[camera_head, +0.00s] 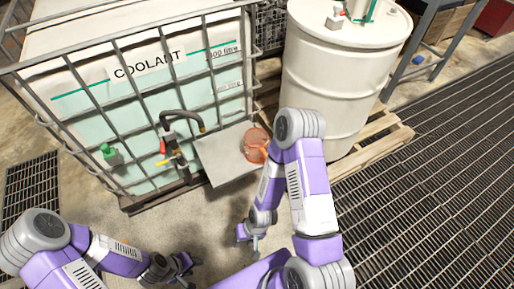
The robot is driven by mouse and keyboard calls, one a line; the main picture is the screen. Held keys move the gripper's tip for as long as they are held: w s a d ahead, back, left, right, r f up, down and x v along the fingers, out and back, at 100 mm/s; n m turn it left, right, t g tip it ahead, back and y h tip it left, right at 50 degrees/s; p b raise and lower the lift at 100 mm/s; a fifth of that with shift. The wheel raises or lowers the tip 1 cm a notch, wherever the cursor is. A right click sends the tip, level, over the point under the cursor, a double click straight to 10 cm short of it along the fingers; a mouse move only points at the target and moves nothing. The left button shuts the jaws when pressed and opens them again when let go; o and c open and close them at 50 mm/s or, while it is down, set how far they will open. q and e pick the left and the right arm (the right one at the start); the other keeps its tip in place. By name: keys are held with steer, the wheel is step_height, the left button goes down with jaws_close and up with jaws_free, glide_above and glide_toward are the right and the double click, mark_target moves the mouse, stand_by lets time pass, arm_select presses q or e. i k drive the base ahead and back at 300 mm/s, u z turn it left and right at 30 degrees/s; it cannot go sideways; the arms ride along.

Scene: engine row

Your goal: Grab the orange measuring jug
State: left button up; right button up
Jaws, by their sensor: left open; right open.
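The orange measuring jug (255,143) is a translucent orange vessel near the right end of a grey metal shelf (218,158) in front of the coolant tank. My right arm's elbow partly covers its right side. My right gripper (247,240) is open and empty, low over the floor, below the jug in the picture and apart from it. My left gripper (188,264) is open and empty at the lower left, farther from the jug. Its fingertips are small and dark in the picture.
The caged coolant tank (120,110) with a hose and tap (177,145) stands left of the shelf. A large white drum (335,75) on a wooden pallet (385,135) stands to the right. Grating covers the right floor. Bare concrete lies between my arms.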

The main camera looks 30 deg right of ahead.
mark_target(255, 139)
steer(key=z, duration=0.2)
steer(key=k, duration=0.45)
steer(key=u, duration=1.1)
steer(key=i, duration=0.65)
steer(key=z, duration=1.05)
